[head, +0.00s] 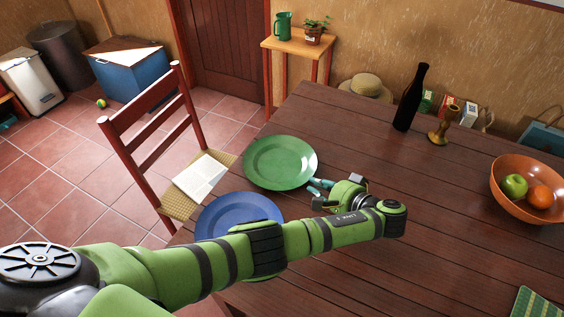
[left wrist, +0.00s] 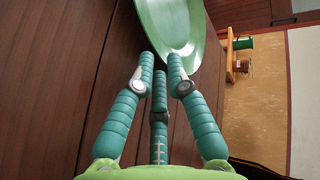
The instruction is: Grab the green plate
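The green plate (head: 280,162) lies flat on the wooden table near its left edge in the head view. It also shows at the top of the left wrist view (left wrist: 172,28). My left gripper (head: 318,187) is at the plate's right rim in the head view. The gripper is open. My right gripper is in neither view.
A blue plate (head: 232,212) lies just in front of the green plate, partly hidden by my left arm. A dark bottle (head: 411,98), a brass candle holder (head: 443,124) and an orange fruit bowl (head: 522,206) stand farther right. A chair (head: 150,128) is at the left. The table's middle is clear.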

